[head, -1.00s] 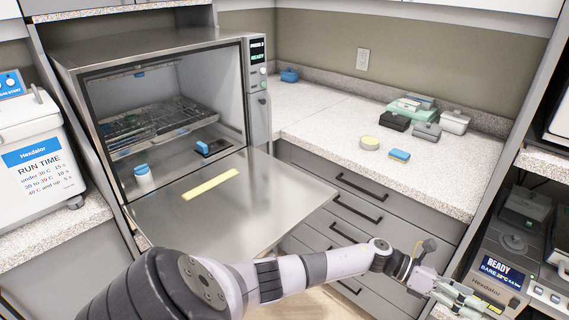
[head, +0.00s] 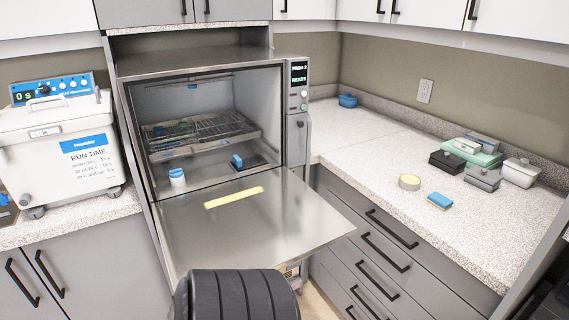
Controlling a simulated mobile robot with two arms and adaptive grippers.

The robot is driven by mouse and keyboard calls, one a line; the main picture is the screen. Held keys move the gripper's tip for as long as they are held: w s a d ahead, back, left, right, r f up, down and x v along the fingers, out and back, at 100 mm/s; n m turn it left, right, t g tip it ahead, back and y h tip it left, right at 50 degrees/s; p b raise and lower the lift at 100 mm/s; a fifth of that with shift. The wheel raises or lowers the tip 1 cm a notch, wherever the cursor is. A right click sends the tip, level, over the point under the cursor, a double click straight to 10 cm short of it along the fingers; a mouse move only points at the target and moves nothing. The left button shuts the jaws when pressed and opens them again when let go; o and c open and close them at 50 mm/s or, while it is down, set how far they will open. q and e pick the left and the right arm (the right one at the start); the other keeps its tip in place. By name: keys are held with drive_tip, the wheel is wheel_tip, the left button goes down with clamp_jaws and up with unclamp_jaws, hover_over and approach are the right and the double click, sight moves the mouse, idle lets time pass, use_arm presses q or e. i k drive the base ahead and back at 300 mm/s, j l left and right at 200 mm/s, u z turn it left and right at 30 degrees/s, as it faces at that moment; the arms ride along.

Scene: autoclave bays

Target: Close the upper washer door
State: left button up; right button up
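The upper washer (head: 215,62) is a steel cabinet with its door (head: 262,228) folded down, flat and open towards me. A yellow strip (head: 234,197) lies on the door's inner face. Inside are a wire rack (head: 200,132), a white bottle with a blue cap (head: 177,179) and a small blue item (head: 237,161) on the chamber floor. A dark ribbed part of my arm shows at the bottom, in front of the door's near edge. Neither gripper is in view.
The right counter (head: 384,158) holds a round yellow-topped item (head: 409,182), a blue sponge (head: 439,201), several boxes (head: 485,160) and a blue bowl (head: 348,100). Drawers (head: 385,245) with black handles are below. A white bath unit (head: 62,145) stands at left.

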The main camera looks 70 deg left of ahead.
sight(272, 219)
drive_tip(key=i+l+u, duration=0.1)
drive_tip(key=u, duration=0.35)
drive_tip(key=i+l+u, duration=0.1)
drive_tip(key=u, duration=0.4)
drive_tip(key=i+l+u, duration=0.15)
drive_tip(key=u, duration=0.3)
